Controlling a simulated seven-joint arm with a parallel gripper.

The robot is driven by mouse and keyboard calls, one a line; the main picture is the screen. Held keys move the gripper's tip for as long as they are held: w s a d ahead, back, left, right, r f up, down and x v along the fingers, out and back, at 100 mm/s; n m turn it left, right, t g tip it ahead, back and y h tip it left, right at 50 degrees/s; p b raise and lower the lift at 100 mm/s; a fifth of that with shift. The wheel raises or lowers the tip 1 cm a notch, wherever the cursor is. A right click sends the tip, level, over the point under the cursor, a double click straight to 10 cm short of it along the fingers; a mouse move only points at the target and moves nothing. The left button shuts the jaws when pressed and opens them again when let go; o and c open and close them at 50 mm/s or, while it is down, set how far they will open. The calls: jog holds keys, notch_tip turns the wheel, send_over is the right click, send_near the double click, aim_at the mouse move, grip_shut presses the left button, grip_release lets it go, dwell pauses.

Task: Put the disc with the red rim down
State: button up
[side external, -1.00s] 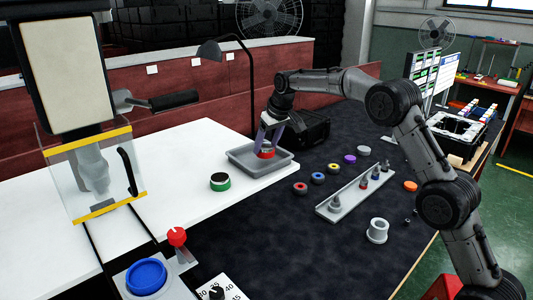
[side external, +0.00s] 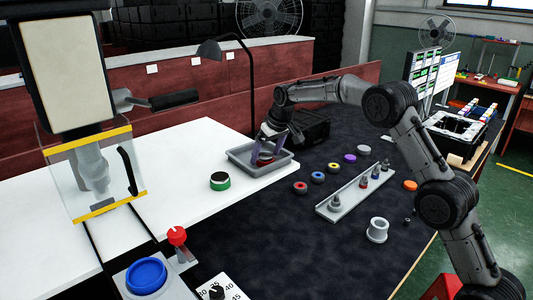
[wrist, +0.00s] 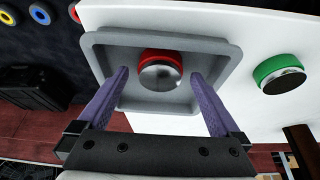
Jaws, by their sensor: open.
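The disc with the red rim (wrist: 160,70) has a shiny metal top and lies in the grey tray (wrist: 112,42). In the side external view the tray (side external: 240,162) stands at the edge of the white table, and the disc (side external: 264,159) is partly hidden by my fingers. My gripper (wrist: 159,74) is open, with its purple fingers spread on either side of the disc. Gaps show between the fingers and the disc in the wrist view. In the side external view my gripper (side external: 266,153) reaches down into the tray.
A green-rimmed disc (side external: 220,181) sits on the white table left of the tray. Red, yellow and blue rings (side external: 317,177) lie on the dark mat, near a grey rack (side external: 345,195) with pegs. A black lamp pole (side external: 249,95) rises behind the tray.

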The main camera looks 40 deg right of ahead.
jog(key=shift+r, duration=0.1)
jog(key=v, duration=1.2)
jog(key=s+a+r, duration=0.3)
jog(key=s, duration=0.7)
jog(key=s+a+r, duration=0.2)
jog(key=s+r, duration=0.1)
jog(key=s, duration=0.7)
jog(key=s+a+f, duration=0.1)
jog(key=s+f, duration=0.2)
jog(key=s, duration=0.4)
jog(key=s+a+f, duration=0.1)
jog(key=s+f, duration=0.2)
jog(key=s, duration=0.4)
jog(key=s+f+t, duration=0.1)
jog(key=s+f, duration=0.2)
jog(key=s, duration=0.5)
jog(key=shift+a+f+n, duration=0.3)
jog(key=shift+a+f, duration=0.1)
